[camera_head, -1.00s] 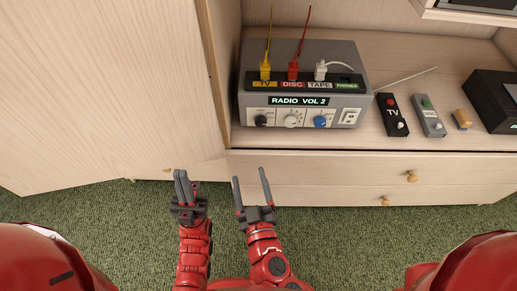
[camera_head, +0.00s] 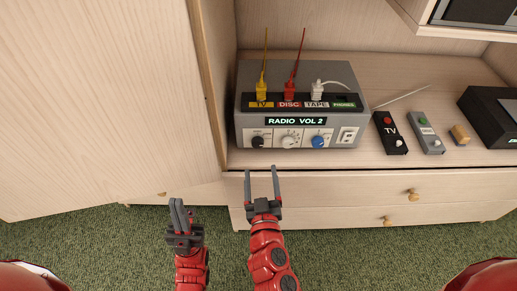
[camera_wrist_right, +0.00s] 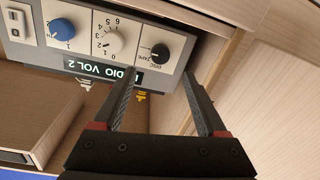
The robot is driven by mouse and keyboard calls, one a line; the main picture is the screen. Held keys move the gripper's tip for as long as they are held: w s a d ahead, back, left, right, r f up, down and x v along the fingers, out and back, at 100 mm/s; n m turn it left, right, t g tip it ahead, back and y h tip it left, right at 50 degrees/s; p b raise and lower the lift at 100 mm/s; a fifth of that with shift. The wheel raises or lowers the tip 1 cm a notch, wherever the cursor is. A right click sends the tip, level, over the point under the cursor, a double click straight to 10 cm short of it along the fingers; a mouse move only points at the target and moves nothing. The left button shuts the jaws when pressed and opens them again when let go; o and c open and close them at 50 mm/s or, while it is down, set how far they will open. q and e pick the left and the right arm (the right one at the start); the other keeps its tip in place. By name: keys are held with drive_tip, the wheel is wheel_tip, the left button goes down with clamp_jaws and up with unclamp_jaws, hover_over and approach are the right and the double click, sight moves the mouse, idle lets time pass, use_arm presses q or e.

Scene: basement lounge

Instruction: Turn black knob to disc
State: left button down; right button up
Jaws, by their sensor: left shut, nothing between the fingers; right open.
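The black knob (camera_head: 257,141) is the leftmost of three knobs on the front of the grey radio box (camera_head: 350,100). It also shows in the right wrist view (camera_wrist_right: 160,51), with small print beside it that reads "DISC" at one position. The display (camera_head: 296,121) reads "RADIO VOL 2". My right gripper (camera_head: 262,172) is open and empty, just below and in front of the black knob, apart from it. In the right wrist view its fingers (camera_wrist_right: 155,85) point toward the knob. My left gripper (camera_head: 177,204) is shut and empty, lower left, in front of the cabinet.
A white knob (camera_head: 289,142) and a blue knob (camera_head: 319,142) sit right of the black one. Yellow, red and white plugs stand on top. A cabinet panel (camera_head: 205,90) rises close on the left. Remotes (camera_head: 390,133) lie right. Drawers (camera_head: 370,195) are below.

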sight(258, 146)
drive_tip(key=w, duration=0.5)
drive_tip(key=w+p, duration=0.1)
drive_tip(key=w, duration=0.2)
drive_tip(key=shift+w+a, duration=0.25)
drive_tip(key=shift+a, duration=0.05)
drive_tip(key=shift+c, duration=0.3)
clamp_jaws()
